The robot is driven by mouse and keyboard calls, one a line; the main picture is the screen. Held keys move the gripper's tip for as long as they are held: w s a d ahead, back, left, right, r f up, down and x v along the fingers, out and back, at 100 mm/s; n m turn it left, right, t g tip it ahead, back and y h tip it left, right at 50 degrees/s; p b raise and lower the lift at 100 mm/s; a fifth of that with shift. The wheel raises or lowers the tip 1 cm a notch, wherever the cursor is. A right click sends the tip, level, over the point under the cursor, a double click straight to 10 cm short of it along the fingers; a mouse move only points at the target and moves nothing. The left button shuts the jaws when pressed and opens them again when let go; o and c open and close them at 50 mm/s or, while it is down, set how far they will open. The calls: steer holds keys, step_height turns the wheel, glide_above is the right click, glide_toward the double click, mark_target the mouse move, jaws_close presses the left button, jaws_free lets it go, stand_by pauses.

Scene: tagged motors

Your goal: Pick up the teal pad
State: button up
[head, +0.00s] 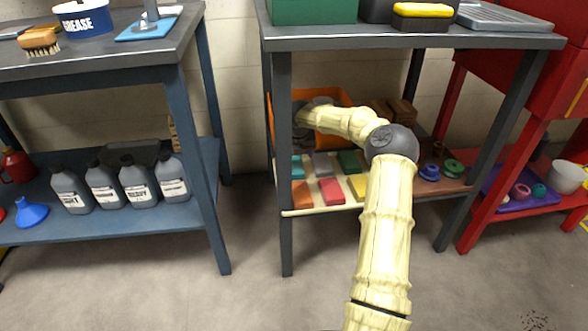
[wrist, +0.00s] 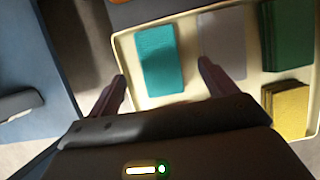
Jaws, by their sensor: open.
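The teal pad (wrist: 160,57) lies flat in a cream tray (wrist: 122,52) in the wrist view, near the tray's left side. In the head view the teal pad (head: 297,168) is at the back left of the tray (head: 318,210) on the lower shelf. My gripper (wrist: 162,74) is open and empty. In the wrist view its fingertips show on either side of the pad's lower part. The height of the fingers above the pad cannot be told. In the head view my gripper is too obscured to make out its fingers.
A grey pad (wrist: 222,45) lies right of the teal pad, then green pads (wrist: 287,40), with yellow ones (wrist: 288,106) below. Orange (head: 301,193) and red (head: 331,191) pads sit in front. An orange bin (head: 345,99) stands behind; the tabletop (head: 400,42) is overhead.

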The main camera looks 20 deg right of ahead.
mark_target(294, 165)
step_height(294, 165, down, 3)
steer(key=b, duration=0.3)
steer(key=shift+w+f, duration=0.15)
steer(key=shift+f, duration=0.05)
steer(key=shift+b+x, duration=0.95)
steer(key=shift+x, duration=0.05)
steer(key=shift+w+r, duration=0.1)
steer(key=c, duration=1.1)
